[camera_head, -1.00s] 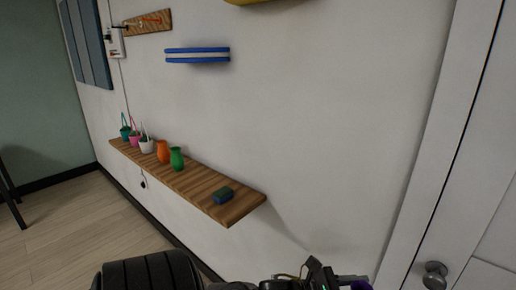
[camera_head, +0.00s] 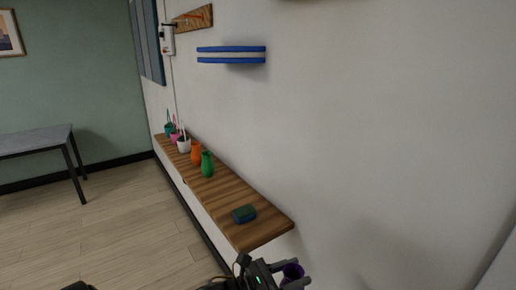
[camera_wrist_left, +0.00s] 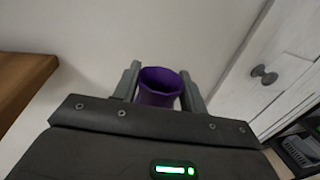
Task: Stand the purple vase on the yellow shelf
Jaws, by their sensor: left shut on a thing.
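The purple vase (camera_head: 292,271) is held in my left gripper (camera_head: 294,275), low in the head view, just in front of the near end of the wooden shelf. In the left wrist view the vase (camera_wrist_left: 160,90) stands between the two grey fingers (camera_wrist_left: 163,82), its round open mouth showing. The gripper is shut on it. The vase's lower part is hidden behind the gripper body. The yellow shelf cannot be made out in the head view now; it lies at or beyond the top edge. My right gripper is not in view.
A wooden shelf (camera_head: 232,196) carries a dark blue-green block (camera_head: 244,214), a green vase (camera_head: 207,164), an orange vase (camera_head: 196,153) and several small pots. A blue shelf (camera_head: 231,55) hangs above. A white door (camera_wrist_left: 262,72) stands right. The wall between is bare.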

